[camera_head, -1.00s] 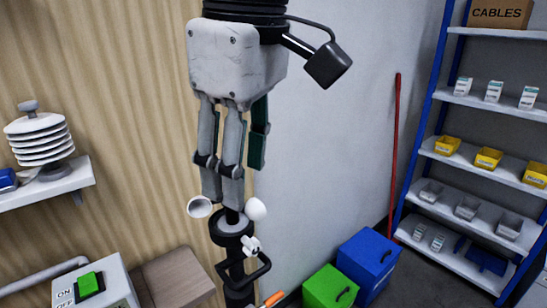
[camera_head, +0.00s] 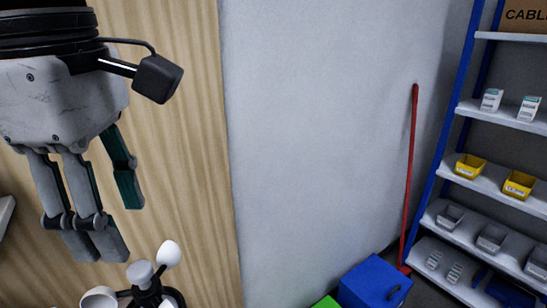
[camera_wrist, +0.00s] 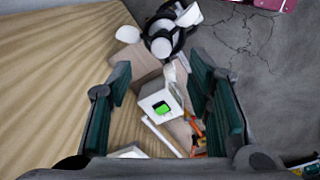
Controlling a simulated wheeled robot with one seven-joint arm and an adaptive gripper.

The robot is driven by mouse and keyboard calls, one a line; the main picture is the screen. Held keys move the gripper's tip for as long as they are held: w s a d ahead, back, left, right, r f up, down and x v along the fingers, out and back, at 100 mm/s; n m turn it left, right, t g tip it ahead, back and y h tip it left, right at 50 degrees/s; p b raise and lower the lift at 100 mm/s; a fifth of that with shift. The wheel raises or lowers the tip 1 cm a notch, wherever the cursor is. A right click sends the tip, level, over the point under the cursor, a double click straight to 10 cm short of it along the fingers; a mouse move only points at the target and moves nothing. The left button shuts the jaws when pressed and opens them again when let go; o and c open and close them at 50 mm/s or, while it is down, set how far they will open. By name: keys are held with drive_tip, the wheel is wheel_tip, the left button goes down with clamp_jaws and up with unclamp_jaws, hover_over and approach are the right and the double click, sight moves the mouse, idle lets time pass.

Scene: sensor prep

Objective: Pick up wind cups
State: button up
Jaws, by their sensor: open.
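The wind cups (camera_head: 141,273) show at the bottom left of the head view: white cups around a pale hub on a black mount, partly cut off by the lower edge. In the wrist view the wind cups (camera_wrist: 162,30) are at the top, beyond the fingertips, with white cups to either side of a dark centre. My gripper (camera_head: 108,222) is open and empty, pointing down. In the head view it hangs above and left of the hub, apart from the cups. The wrist view shows its green-padded fingers (camera_wrist: 160,80) spread, with no object held between them.
A white box with a green button (camera_wrist: 161,104) appears between the fingers, lower down. A blue bin (camera_head: 375,283) and a green bin (camera_head: 326,302) stand at lower right. A red pole (camera_head: 410,180) leans near the blue shelf rack (camera_head: 458,110).

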sight(139, 268)
drive_tip(key=f, duration=0.8)
drive_tip(key=shift+w+f, duration=0.15)
drive_tip(key=shift+w, duration=0.05)
drive_tip(key=shift+c, duration=0.2)
clamp_jaws()
